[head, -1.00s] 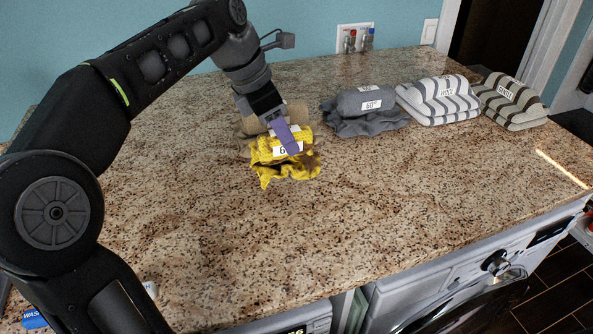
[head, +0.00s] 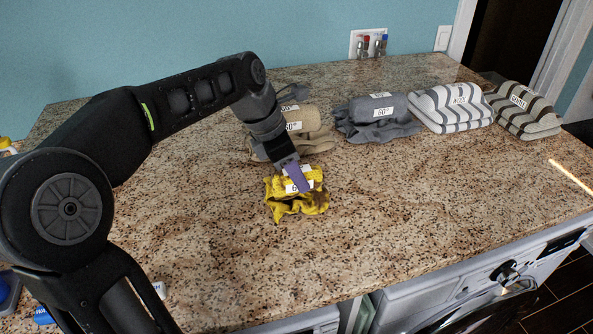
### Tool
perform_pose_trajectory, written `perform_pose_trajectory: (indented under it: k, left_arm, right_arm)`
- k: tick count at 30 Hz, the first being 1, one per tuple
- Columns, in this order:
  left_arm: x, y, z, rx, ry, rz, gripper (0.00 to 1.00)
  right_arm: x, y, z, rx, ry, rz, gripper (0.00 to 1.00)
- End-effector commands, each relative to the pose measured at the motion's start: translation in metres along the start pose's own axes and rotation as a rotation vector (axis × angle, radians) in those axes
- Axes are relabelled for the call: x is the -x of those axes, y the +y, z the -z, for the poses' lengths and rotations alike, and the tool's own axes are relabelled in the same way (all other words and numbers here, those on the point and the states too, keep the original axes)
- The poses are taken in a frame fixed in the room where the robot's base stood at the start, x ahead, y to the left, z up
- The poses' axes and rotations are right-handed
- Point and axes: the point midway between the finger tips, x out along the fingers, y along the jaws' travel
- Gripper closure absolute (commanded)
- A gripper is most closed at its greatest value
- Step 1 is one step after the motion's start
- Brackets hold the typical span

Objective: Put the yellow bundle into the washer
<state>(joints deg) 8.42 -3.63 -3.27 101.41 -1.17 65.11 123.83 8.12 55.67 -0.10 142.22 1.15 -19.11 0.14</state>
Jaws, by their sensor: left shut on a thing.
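The yellow bundle (head: 297,205), rumpled with white labels, is on the speckled stone counter near the middle of the head view. My left gripper (head: 298,183) reaches over it from behind and is shut on it; the purple finger covers part of its top and label. I cannot tell whether the bundle is lifted off the counter. The washer (head: 460,300) is at the lower right under the counter's front edge, with only the top of its front and part of its dark round door showing. My right gripper is not in view.
A beige bundle (head: 308,137) sits just behind the yellow one. A grey bundle (head: 375,118), a grey-striped bundle (head: 452,107) and a brown-striped bundle (head: 522,110) line the back right. The counter (head: 420,200) is clear in front and to the right.

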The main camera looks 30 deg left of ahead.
Motion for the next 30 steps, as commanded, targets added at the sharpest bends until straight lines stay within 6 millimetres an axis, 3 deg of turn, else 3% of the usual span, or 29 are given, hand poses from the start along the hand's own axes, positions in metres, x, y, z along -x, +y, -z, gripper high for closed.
perform_pose_trajectory:
  k: [10, 11, 18, 30]
  left_arm:
    - [-0.0037, 0.0002, 0.0016, 0.001, 0.0, 0.0, 1.0]
    - [-0.0027, 0.0002, 0.0012, 0.0, 0.0, 0.0, 0.6]
    - [-0.0024, 0.0002, 0.0011, 0.001, 0.0, 0.0, 0.41]
    - [0.0059, 0.0006, 0.0, 0.001, -0.001, -0.002, 0.41]
  right_arm:
    - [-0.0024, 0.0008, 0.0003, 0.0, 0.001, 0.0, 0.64]
    - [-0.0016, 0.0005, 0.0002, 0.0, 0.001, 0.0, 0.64]
    - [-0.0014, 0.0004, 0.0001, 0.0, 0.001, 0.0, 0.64]
    - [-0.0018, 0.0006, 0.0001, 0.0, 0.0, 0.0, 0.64]
